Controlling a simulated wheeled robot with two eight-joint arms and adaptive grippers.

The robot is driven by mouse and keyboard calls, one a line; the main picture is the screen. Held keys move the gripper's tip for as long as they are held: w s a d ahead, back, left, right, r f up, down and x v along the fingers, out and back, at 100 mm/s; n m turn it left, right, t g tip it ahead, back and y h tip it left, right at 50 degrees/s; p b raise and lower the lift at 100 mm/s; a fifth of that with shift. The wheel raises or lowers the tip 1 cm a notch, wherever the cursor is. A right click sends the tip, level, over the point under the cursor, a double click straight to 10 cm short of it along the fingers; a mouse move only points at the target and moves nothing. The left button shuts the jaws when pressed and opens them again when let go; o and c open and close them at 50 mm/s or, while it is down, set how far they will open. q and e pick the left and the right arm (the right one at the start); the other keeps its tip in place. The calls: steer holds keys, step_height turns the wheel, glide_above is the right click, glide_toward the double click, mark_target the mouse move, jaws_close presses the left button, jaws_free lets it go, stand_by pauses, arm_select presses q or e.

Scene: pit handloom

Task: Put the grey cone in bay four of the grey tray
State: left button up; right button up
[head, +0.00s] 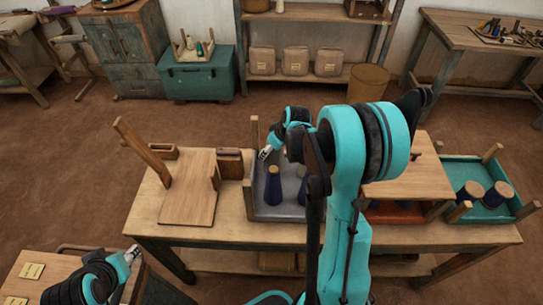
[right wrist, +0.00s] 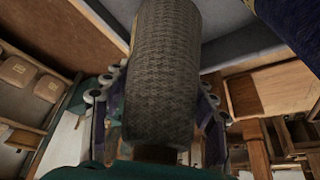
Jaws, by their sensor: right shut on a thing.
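My right gripper (right wrist: 158,100) is shut on the grey cone (right wrist: 165,60), a textured grey yarn cone that fills the middle of the right wrist view. In the head view my right gripper (head: 266,152) is at the back of the grey tray (head: 283,213); the held cone cannot be made out there. Two dark blue cones, one (head: 273,187) at left and one (head: 301,188) partly behind my arm, stand in the tray. A dark blue cone (right wrist: 288,18) shows close by in the wrist view. My arm hides the tray's right part. My left gripper (head: 132,254) is low at left, apart from the tray; its jaws are too small to judge.
A wooden board (head: 188,200) with upright pieces lies left of the tray on the table. At right are a raised wooden top (head: 412,175) and a teal tray (head: 492,212) with cones. Wooden posts rise at the grey tray's corners. Open floor lies behind the table.

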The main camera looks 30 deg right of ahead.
step_height(320, 180, down, 2)
steer(key=shift+f+b, duration=0.25)
steer(key=shift+b, duration=0.05)
steer(key=shift+r, duration=0.15)
steer(key=o, duration=0.9)
steer(key=shift+f, duration=0.2)
steer(key=o, duration=0.4)
steer(key=shift+r, duration=0.15)
